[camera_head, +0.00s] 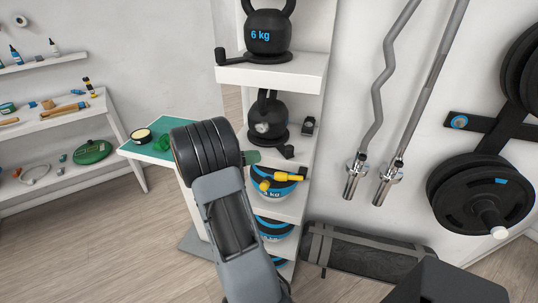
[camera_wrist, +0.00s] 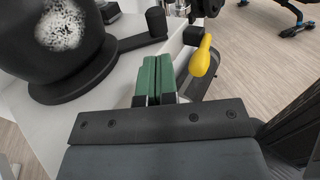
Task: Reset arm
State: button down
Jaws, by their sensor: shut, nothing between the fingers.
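My gripper (camera_wrist: 154,78) shows in the wrist view with its two green fingers shut together and nothing between them. It is close to the rack's middle shelf, beside a black kettlebell (camera_wrist: 62,45). In the head view my arm rises through the middle and hides part of the rack and the teal-topped table. A yellow-handled object (camera_head: 281,177) is in front of the lower kettlebell; its yellow part also shows right of the fingers in the wrist view (camera_wrist: 200,56).
A white rack (camera_head: 290,70) holds a 6 kg kettlebell (camera_head: 268,36) and others below. A teal-topped table (camera_head: 150,150) stands left. Barbells (camera_head: 430,90) and weight plates (camera_head: 480,195) hang right. A dark rolled bag (camera_head: 370,252) lies on the floor. Open floor is at left.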

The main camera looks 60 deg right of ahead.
jog(key=shift+b+v, duration=0.3)
jog(key=shift+v, duration=2.45)
jog(key=shift+s+a, duration=0.1)
jog(key=shift+a, duration=0.05)
jog(key=s+a+f+m+t+y, duration=0.3)
jog(key=a+f+m+t+y, duration=0.45)
jog(key=a, duration=0.45)
jog(key=a+r+t+y, duration=0.2)
jog(key=a+r+t, duration=0.1)
jog(key=a, duration=0.6)
jog(key=a+r+m+t+y, duration=0.1)
jog(key=a+r+t+y, duration=0.2)
jog(key=a+t, duration=0.3)
jog(key=s+a+r, duration=0.1)
jog(key=a, duration=0.2)
jog(key=shift+a+r, duration=0.25)
jog(key=shift+a, duration=0.1)
jog(key=shift+d+m+y, duration=0.1)
jog(key=shift+m+y, duration=0.15)
jog(key=shift+m, duration=0.1)
